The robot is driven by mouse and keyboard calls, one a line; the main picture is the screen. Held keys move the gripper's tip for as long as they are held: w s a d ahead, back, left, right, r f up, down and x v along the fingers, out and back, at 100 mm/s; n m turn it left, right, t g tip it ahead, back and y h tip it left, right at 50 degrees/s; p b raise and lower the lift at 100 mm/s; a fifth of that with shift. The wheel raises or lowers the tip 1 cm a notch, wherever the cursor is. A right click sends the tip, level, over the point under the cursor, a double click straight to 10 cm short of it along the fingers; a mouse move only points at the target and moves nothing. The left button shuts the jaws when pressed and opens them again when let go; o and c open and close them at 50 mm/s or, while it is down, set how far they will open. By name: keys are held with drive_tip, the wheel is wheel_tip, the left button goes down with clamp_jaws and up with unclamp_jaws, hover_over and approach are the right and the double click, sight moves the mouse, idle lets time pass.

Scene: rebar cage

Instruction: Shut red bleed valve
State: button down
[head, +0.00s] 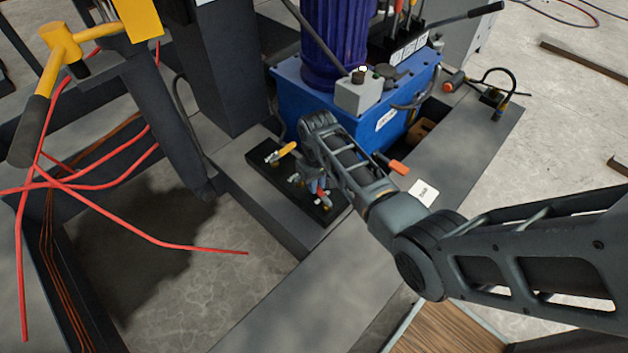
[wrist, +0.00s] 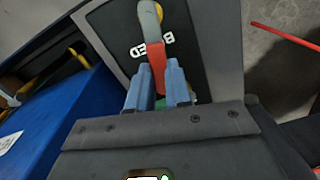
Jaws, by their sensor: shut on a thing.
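The red bleed valve handle (wrist: 157,62) shows in the wrist view as a red lever over a black plate (wrist: 200,45) lettered "BLEED", partly hidden. My gripper (wrist: 163,80) has its two blue fingertips shut on the red lever, one on each side. In the head view my gripper (head: 318,187) reaches down to the black valve plate (head: 262,178). A yellow valve lever (head: 284,150) is on that plate, left of the gripper. The red lever is not clearly visible there.
A blue pump unit (head: 300,100) stands just behind the valves. An orange-handled part (head: 396,166) sticks out right of my arm. A white label (head: 423,193) lies on the grey base.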

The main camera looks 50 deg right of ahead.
drive_tip(key=m+p, duration=0.1)
drive_tip(key=d+m+p, duration=0.1)
drive_tip(key=m, duration=0.1)
drive_tip(key=s+d+m, duration=0.1)
drive_tip(key=shift+r+m+p, duration=0.15)
drive_tip(key=shift+m+p, duration=0.15)
drive_tip(key=shift+p, duration=0.1)
drive_tip(key=m+p, duration=0.1)
drive_tip(key=m, duration=0.1)
drive_tip(key=s+d+m+p, duration=0.1)
drive_tip(key=shift+s+d+m, duration=0.1)
drive_tip(key=shift+d+m, duration=0.05)
drive_tip(key=shift+m, duration=0.25)
drive_tip(key=m+p, duration=0.1)
drive_tip(key=s+m, duration=0.1)
drive_tip(key=m, duration=0.1)
drive_tip(key=shift+s+d+p, duration=0.25)
drive_tip(key=shift+d+p, duration=0.1)
drive_tip(key=shift+s+d+m+p, duration=0.1)
drive_tip(key=shift+s+m+p, duration=0.3)
drive_tip(key=shift+m, duration=0.6)
drive_tip(key=shift+s+d+m+p, duration=0.1)
drive_tip(key=shift+s+m+p, duration=0.3)
drive_tip(key=shift+m, duration=0.6)
drive_tip(key=c, duration=1)
unclamp_jaws()
drive_tip(key=shift+c, duration=0.2)
